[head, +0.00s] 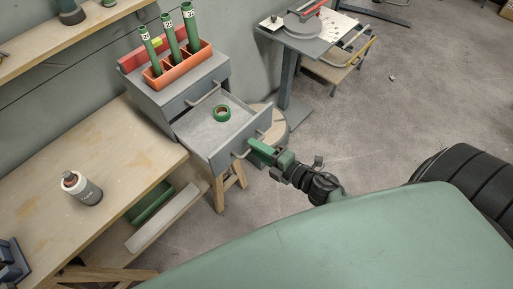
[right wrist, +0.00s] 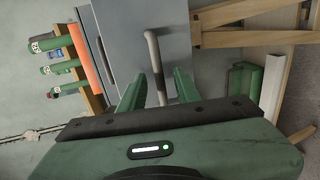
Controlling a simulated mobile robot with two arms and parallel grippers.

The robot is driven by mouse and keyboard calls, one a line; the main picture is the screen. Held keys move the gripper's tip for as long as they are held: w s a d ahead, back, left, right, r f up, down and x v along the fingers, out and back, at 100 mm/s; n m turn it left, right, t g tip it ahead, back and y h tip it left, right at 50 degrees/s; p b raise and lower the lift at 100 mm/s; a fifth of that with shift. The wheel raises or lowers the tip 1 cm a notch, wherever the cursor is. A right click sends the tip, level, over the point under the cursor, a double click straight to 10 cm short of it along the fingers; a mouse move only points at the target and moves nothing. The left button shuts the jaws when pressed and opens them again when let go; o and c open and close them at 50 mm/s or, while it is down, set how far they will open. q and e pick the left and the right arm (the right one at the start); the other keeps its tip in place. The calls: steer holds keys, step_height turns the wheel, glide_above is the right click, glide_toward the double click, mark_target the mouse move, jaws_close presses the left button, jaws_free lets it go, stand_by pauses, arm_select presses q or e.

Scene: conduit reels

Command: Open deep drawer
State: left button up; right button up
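The grey drawer cabinet (head: 182,95) stands at the back end of the wooden bench. Its lower drawer (head: 205,135) is pulled out, with a green tape roll (head: 222,113) lying inside. A closed upper front with its own handle (head: 204,94) is above it. My right gripper (head: 256,151) is at the front of the pulled-out drawer. In the right wrist view its two green fingers (right wrist: 157,92) stand apart on either side of the drawer's bar handle (right wrist: 154,58), with gaps beside the bar. My left gripper is not in view.
An orange holder (head: 180,66) with three green tubes stands on the cabinet. A bottle (head: 82,188) stands on the bench (head: 115,150). A grey machine stand (head: 300,45) is behind. The floor to the right is largely clear.

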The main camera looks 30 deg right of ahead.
steer(key=b+v, duration=0.1)
steer(key=v, duration=0.6)
steer(key=shift+s+b, duration=0.2)
steer(key=shift+b, duration=0.15)
steer(key=s+d+f+m+g+h, duration=0.15)
steer(key=f+m, duration=0.25)
steer(key=f, duration=0.5)
steer(key=s+d+f+m+g+h, duration=0.1)
steer(key=s+f+m+g+h, duration=0.15)
steer(key=f, duration=0.55)
steer(key=s+d+f+m+g+h, duration=0.1)
steer(key=s+d+f+m, duration=0.15)
steer(key=f+m, duration=0.45)
steer(key=s+a+f+m+g, duration=0.3)
steer(key=s+f+g, duration=0.1)
steer(key=s+f, duration=0.5)
steer(key=s+a+f+m+g, duration=0.3)
steer(key=s+f, duration=0.7)
steer(key=s, duration=0.4)
steer(key=shift+s+f+g, duration=0.25)
steer(key=shift+s+g, duration=0.1)
steer(key=shift+g, duration=0.45)
